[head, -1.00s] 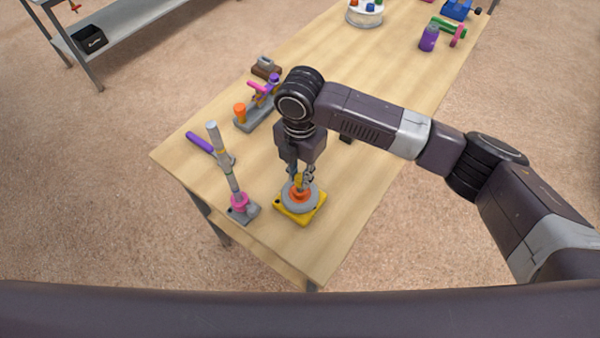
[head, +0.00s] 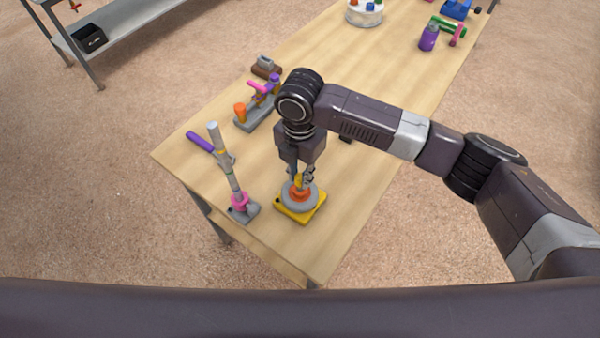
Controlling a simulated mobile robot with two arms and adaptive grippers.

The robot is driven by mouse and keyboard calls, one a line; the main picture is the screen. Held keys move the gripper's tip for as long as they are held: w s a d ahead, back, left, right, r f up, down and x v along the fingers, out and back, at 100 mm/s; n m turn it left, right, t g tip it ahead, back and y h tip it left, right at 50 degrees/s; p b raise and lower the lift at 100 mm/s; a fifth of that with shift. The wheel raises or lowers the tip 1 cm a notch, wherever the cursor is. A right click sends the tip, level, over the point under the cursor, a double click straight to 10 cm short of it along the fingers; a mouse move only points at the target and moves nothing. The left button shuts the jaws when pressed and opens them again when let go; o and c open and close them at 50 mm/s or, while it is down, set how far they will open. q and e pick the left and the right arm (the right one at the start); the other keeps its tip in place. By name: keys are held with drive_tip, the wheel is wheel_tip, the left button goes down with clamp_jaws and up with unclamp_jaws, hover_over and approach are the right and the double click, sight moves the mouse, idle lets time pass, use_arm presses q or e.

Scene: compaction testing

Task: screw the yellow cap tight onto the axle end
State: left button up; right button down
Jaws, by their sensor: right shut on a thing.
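The yellow cap (head: 298,180) shows as a small yellow patch between the fingers of my right gripper (head: 302,179). The gripper points down and is shut on the cap. Just below it is an orange hub (head: 299,194) on a round grey disc (head: 286,199), which sits on a yellow base plate (head: 300,216) near the table's front end. The axle end is hidden by the fingers and cap, so I cannot tell how closely the cap sits on it. My left gripper is not in view.
Left of the plate stands a grey post (head: 227,168) with a pink collar on a grey base. A purple rod (head: 200,142) and a grey fixture (head: 257,117) with orange and pink parts lie behind. A purple bottle (head: 428,38) is far right. The wooden table's front corner is clear.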

drive_tip(key=shift+f+b, duration=0.45)
drive_tip(key=shift+f, duration=1)
